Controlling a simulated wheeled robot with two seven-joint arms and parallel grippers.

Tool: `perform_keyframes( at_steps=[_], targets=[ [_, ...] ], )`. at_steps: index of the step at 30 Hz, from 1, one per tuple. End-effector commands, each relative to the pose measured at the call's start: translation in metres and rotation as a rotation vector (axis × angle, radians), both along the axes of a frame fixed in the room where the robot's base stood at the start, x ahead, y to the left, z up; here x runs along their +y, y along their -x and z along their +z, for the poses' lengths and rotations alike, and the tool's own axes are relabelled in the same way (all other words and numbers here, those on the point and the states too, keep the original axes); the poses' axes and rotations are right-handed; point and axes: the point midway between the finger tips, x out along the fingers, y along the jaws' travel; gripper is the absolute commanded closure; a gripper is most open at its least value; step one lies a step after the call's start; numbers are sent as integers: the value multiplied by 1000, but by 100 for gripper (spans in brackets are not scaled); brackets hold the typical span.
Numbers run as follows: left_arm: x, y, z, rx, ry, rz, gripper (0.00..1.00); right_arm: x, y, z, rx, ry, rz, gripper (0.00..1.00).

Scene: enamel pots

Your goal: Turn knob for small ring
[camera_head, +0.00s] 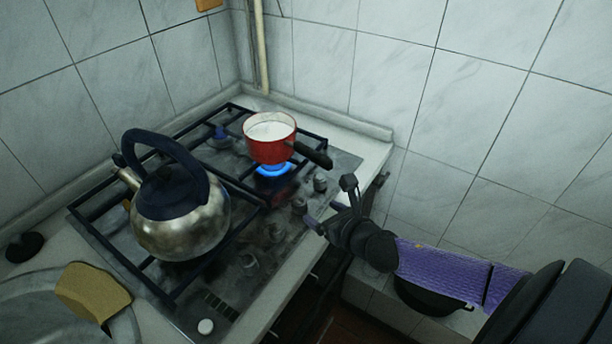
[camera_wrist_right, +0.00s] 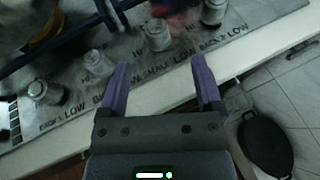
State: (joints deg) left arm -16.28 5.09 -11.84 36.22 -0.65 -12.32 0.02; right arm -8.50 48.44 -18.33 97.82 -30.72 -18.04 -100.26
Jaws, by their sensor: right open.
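Several stove knobs line the hob's front edge. One knob (camera_wrist_right: 158,36) stands just beyond and between my right gripper's fingertips (camera_wrist_right: 160,66) in the wrist view, with "SMALL" and "LOW" lettering near it. Other knobs (camera_wrist_right: 98,63) (camera_wrist_right: 213,12) stand to its left and right. In the head view, my right gripper (camera_head: 321,213) is at the hob's front edge, beside the knobs (camera_head: 299,205). Its purple fingers are open and empty, and no contact with a knob shows. A blue flame (camera_head: 273,169) burns under a red pot (camera_head: 270,150). My left gripper is out of view.
A steel kettle (camera_head: 180,225) with a dark handle stands on the left of the black grate. The red pot's dark handle (camera_head: 313,155) points toward the right front. A black pan (camera_wrist_right: 265,143) lies lower right in the wrist view. A tan sponge-like piece (camera_head: 92,292) lies lower left.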

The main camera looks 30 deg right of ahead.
Motion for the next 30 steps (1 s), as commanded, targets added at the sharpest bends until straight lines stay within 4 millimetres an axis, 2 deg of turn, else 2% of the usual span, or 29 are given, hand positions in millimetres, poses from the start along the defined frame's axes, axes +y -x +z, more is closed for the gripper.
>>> perform_keyframes(
  at_steps=[6,12,16,23,24,30],
  targets=[
    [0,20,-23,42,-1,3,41,1,-45,-25,-3,0,1,16],
    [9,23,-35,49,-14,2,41,2,-77,-38,-2,-1,5,16],
    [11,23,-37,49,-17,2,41,3,-86,-40,-1,0,5,16],
    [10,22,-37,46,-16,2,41,3,-87,-40,-2,0,8,16],
    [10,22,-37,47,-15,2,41,3,-87,-39,-2,0,8,18],
    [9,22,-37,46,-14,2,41,3,-87,-39,-2,0,8,60]
  ],
)
